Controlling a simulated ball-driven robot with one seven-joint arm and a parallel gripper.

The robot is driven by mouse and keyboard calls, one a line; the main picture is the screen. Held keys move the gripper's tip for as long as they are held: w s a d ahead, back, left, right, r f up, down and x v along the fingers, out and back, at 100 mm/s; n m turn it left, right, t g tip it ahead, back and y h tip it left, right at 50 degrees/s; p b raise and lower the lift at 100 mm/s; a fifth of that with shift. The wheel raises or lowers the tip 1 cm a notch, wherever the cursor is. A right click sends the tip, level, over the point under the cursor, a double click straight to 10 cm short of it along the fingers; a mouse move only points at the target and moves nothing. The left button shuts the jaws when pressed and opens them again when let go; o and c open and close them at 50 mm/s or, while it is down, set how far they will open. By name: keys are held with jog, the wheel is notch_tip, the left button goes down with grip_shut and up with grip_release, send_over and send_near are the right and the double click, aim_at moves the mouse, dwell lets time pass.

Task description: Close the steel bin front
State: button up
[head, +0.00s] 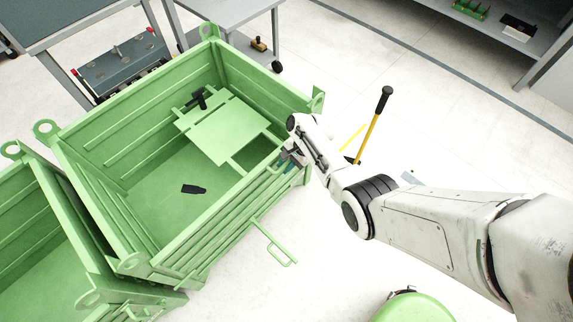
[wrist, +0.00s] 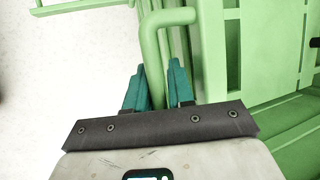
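The green steel bin (head: 62,145) stands at left centre in the head view. Its ribbed front (head: 215,240) runs along the near right side; I cannot tell its exact tilt. A bent green handle (head: 275,247) sticks out from the front's middle onto view of the floor. My gripper (head: 283,163) is at the right end of the front. In the wrist view its teal fingers (wrist: 159,92) lie close on both sides of a bent green bar (wrist: 152,50), which fills the narrow gap. The contact is partly hidden.
Inside the bin lie a green plate (head: 222,130) and a small dark piece (head: 193,189). A second green bin (head: 30,235) stands close at left. A black-and-yellow lever (head: 376,112) stands beyond my wrist. A round green object (head: 413,308) is at the bottom. Floor on the right is mostly clear.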

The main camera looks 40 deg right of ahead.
jog(key=o, duration=0.3)
jog(key=p+v, duration=0.3)
jog(key=v, duration=0.7)
jog(key=shift+d+r, duration=0.15)
jog(key=shift+r, duration=0.2)
jog(key=s+a+r+n+h, duration=0.1)
jog(key=s+a+r+n, duration=0.3)
jog(key=s, duration=0.4)
jog(key=s+a+r+n+g+h, duration=0.1)
jog(key=s+a+r+n+h, duration=0.1)
jog(key=s+a+r+n, duration=0.2)
jog(key=s+a+r+n+g+h, duration=0.1)
jog(key=s+a+r+n, duration=0.3)
jog(key=s+n, duration=0.4)
jog(key=shift+s+r+n+h, duration=0.15)
jog(key=shift+s+h, duration=0.1)
jog(key=shift+s, duration=0.75)
jog(key=shift+s+r+n+h, duration=0.15)
jog(key=shift+s+h, duration=0.1)
jog(key=shift+s, duration=0.8)
